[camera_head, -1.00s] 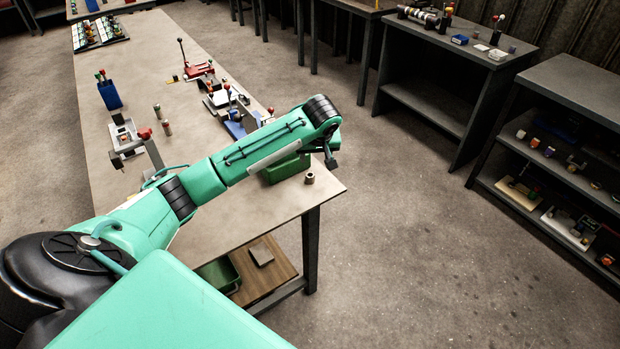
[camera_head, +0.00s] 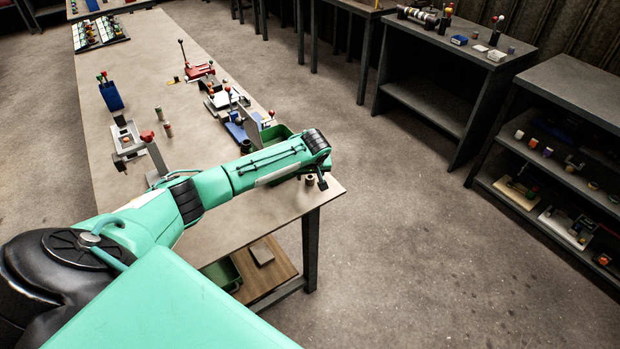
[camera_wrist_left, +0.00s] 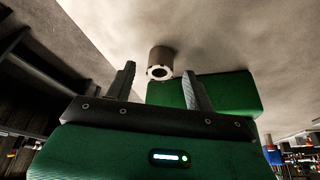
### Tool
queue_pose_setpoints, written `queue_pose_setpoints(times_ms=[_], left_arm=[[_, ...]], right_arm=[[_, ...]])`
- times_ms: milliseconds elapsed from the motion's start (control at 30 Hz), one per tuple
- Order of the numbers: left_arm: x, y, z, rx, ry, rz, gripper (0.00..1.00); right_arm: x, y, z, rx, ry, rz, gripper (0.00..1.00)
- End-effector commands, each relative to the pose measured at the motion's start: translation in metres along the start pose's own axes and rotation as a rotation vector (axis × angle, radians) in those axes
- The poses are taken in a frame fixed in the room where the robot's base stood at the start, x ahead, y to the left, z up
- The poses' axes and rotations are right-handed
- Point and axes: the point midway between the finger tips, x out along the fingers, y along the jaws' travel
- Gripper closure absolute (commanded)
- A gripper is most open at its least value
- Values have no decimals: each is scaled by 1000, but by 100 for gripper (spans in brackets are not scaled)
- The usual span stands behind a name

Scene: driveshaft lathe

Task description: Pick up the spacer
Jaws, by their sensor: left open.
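The spacer (camera_head: 310,180) is a small brownish-grey hollow cylinder standing near the corner of the workbench in the head view. In the left wrist view the spacer (camera_wrist_left: 160,62) shows its pale ring-shaped end and dark bore. My left gripper (camera_head: 322,184) is beside it at the end of the teal arm, and its fingers show small in the head view. In the left wrist view my left gripper (camera_wrist_left: 158,72) is open and empty. The spacer appears in line with the gap, around or beyond the fingertips; contact cannot be told. My right gripper is out of view.
A green bin (camera_head: 283,130) stands on the bench behind my forearm; a green bin wall (camera_wrist_left: 225,92) is close to the right finger in the wrist view. The bench (camera_head: 250,208) edge lies near the spacer. Fixtures (camera_head: 238,128) stand farther back.

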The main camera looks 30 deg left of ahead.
Motion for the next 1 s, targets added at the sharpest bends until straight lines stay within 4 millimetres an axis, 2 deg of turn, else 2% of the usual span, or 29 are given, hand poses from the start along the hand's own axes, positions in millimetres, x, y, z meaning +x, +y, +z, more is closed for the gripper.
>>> queue_pose_setpoints(times_ms=[100, 333, 367, 600, 1000], left_arm=[[7, 0, 0, 1, 0, -1, 46], [8, 0, 0, 1, 1, 0, 46], [8, 0, 0, 1, 1, 0, 50], [8, 0, 0, 1, 1, 0, 96], [2, 0, -3, 0, 2, 1, 96]], right_arm=[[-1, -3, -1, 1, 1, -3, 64], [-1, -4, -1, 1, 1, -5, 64], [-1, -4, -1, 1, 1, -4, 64], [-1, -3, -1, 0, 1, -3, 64], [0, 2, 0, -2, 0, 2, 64]])
